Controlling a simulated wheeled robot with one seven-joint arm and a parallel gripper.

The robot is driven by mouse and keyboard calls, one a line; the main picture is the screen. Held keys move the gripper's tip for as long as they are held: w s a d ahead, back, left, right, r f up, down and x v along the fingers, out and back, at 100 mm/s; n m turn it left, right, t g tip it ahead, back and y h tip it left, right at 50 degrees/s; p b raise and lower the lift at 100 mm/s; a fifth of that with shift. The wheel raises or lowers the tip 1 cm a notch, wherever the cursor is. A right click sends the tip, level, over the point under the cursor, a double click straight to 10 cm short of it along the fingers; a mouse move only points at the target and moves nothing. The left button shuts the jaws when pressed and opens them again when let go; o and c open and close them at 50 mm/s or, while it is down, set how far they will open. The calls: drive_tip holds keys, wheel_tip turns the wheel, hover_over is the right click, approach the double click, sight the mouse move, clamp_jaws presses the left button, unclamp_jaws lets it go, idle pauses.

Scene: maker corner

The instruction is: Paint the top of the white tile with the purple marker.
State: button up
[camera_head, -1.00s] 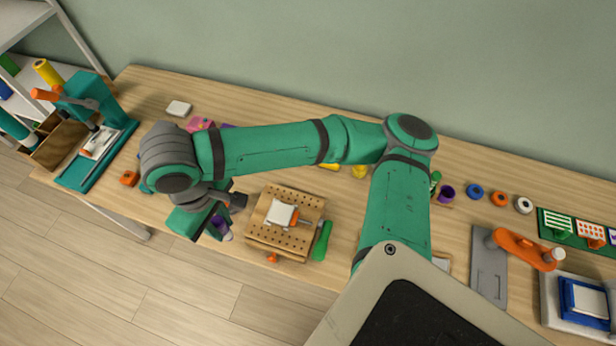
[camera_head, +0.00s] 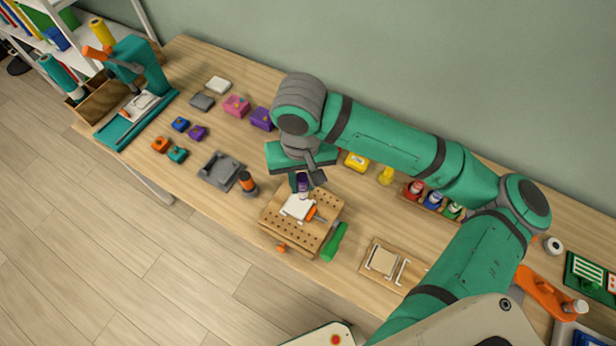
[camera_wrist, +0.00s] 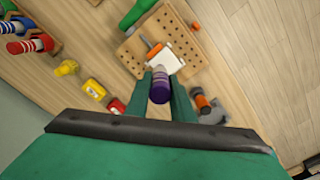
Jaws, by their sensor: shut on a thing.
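The white tile (camera_head: 298,207) lies on a wooden pegboard block (camera_head: 274,222) with rows of holes. An orange clamp (camera_head: 316,214) sits against the tile's right side. My gripper (camera_head: 301,184) is shut on the purple marker (camera_head: 302,182), over the tile's upper edge. In the wrist view the purple marker (camera_wrist: 160,86) stands between the two green fingers, and the white tile (camera_wrist: 165,61) lies just beyond its far end. I cannot tell whether the marker's tip touches the tile.
A green-handled tool (camera_head: 335,241) lies right of the pegboard. A grey tray (camera_head: 221,171) and an orange-and-black item (camera_head: 248,183) are to the left. Red, blue and green bottles in a rack (camera_head: 432,199) stand to the right. The table's front edge is close to the pegboard.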

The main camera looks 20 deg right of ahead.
sight(304, 192)
drive_tip(key=shift+w+d+f+m, duration=0.1)
drive_tip(key=shift+w+d+m, duration=0.15)
drive_tip(key=shift+m, duration=0.55)
drive_tip(key=shift+f, duration=2.55)
drive_tip(key=shift+f, duration=0.4)
drive_tip(key=shift+w+a, duration=0.35)
drive_tip(key=shift+w, duration=0.15)
drive_tip(key=shift+w+a, duration=0.4)
drive_tip(key=shift+w, duration=0.1)
